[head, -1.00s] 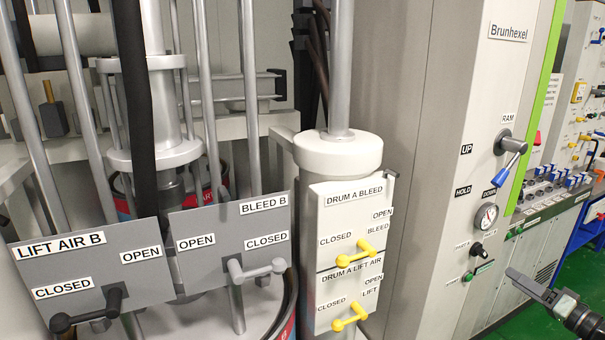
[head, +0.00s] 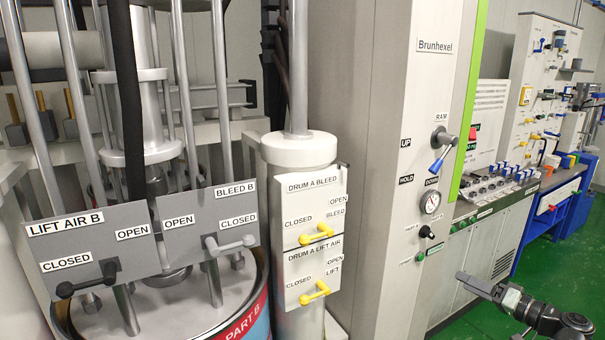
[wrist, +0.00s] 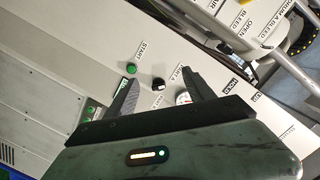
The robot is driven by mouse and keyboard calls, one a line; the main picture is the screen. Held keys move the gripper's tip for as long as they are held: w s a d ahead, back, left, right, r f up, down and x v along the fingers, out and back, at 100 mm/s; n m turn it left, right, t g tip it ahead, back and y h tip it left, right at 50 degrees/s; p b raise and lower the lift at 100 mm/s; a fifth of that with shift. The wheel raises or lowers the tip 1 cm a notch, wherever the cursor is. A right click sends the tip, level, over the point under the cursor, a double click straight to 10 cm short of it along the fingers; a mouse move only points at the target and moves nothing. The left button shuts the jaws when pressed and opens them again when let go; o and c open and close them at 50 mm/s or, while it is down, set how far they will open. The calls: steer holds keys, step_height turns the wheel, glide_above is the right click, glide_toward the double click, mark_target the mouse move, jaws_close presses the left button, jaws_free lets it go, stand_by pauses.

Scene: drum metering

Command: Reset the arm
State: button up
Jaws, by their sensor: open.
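My gripper (head: 468,280) is at the lower right of the head view, held in front of the Brunhexel cabinet (head: 375,180). In the wrist view my gripper (wrist: 155,92) has its two dark fingers apart with nothing between them. Beyond the fingers the wrist view shows a green start button (wrist: 131,68), a black knob (wrist: 157,84) and a gauge (wrist: 183,97) partly covered by a finger. The fingers look apart from the panel. In the head view the blue-tipped ram lever (head: 442,150) sits on the cabinet above the gauge (head: 430,202).
Drum A's white valve panel has a yellow bleed handle (head: 316,235) and a yellow lift handle (head: 315,292). Grey plates at left carry a black lift air B handle (head: 88,279) and a grey bleed B handle (head: 230,245). Green floor (head: 545,265) lies open at right.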

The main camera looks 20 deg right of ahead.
steer(key=w+a+f+n+g+y+p, duration=0.1)
steer(key=w+a+f+g, duration=0.25)
steer(key=a, duration=0.45)
steer(key=w+a+f+n+g+p, duration=0.1)
steer(key=w+a+f+g, duration=0.25)
steer(key=a, duration=0.55)
steer(key=w+a+f+n+g+y, duration=0.1)
steer(key=w+a+f+g, duration=0.25)
steer(key=a, duration=0.45)
steer(key=s+a+f+n+g+h+p, duration=0.1)
steer(key=s+a+f+g+h, duration=0.1)
steer(key=a, duration=0.8)
steer(key=s+a+f+n+g+h+p, duration=0.1)
steer(key=a+f+g+h, duration=0.2)
steer(key=a, duration=0.7)
steer(key=shift+s+f+n+h, duration=0.35)
steer(key=shift+f+h, duration=0.25)
steer(key=shift+h, duration=0.6)
